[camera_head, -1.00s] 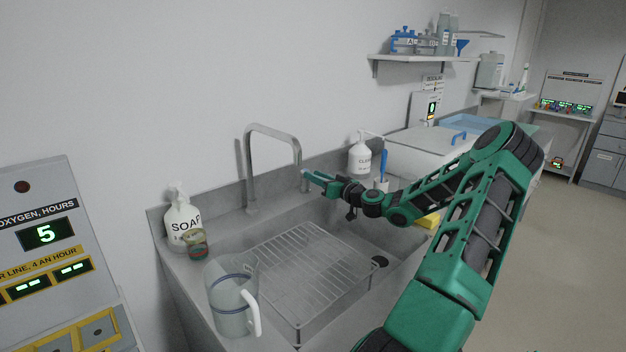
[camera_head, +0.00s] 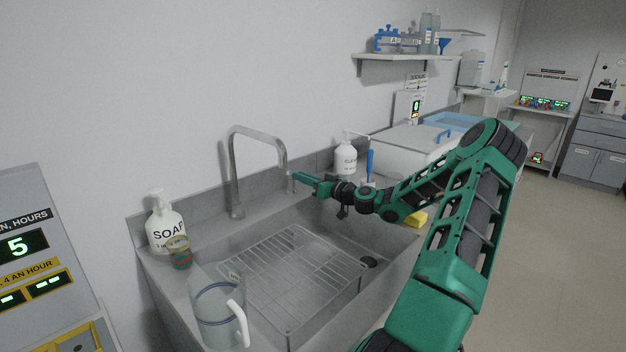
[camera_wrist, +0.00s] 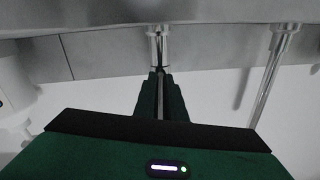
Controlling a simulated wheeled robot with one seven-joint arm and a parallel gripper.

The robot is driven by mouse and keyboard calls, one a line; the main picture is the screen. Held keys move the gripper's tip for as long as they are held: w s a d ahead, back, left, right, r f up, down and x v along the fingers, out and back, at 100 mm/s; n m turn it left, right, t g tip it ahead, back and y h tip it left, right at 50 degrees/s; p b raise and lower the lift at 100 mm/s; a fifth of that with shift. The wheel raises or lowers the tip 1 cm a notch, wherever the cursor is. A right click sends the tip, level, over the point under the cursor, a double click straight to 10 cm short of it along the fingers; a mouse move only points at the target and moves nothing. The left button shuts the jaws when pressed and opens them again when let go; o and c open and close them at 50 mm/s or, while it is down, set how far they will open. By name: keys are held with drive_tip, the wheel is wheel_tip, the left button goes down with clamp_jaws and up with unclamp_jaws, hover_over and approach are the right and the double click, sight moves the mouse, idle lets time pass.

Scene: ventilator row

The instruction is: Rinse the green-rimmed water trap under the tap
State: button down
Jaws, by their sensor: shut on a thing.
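A small jar-like cup (camera_head: 179,252), likely the water trap, stands on the sink's left ledge in front of the soap bottle. It shows greenish and reddish parts; its rim colour is hard to tell. The chrome tap (camera_head: 234,175) rises at the back of the sink, its spout curving down to the right. In the wrist view my gripper (camera_wrist: 160,95) is shut on a thin part below a chrome cylinder (camera_wrist: 157,45), seemingly part of the tap. No water is visible.
A wire rack (camera_head: 290,270) lies in the sink basin. A clear jug (camera_head: 215,315) stands at the front left, near a soap bottle (camera_head: 164,225). A cleaner bottle (camera_head: 346,160), blue-handled brush (camera_head: 370,165) and yellow sponge (camera_head: 416,219) are at the right.

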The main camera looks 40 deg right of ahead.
drive_tip(key=shift+d+y, duration=0.2)
drive_tip(key=shift+y, duration=0.3)
drive_tip(key=shift+w+d+n+y, duration=0.15)
drive_tip(key=shift+n+y, duration=0.15)
drive_tip(key=shift+n, duration=0.2)
drive_tip(key=c, duration=1.8)
unclamp_jaws()
drive_tip(key=v, duration=1)
drive_tip(key=shift+s+d+r, duration=0.1)
drive_tip(key=shift+s+d, duration=0.05)
drive_tip(key=shift+s, duration=0.25)
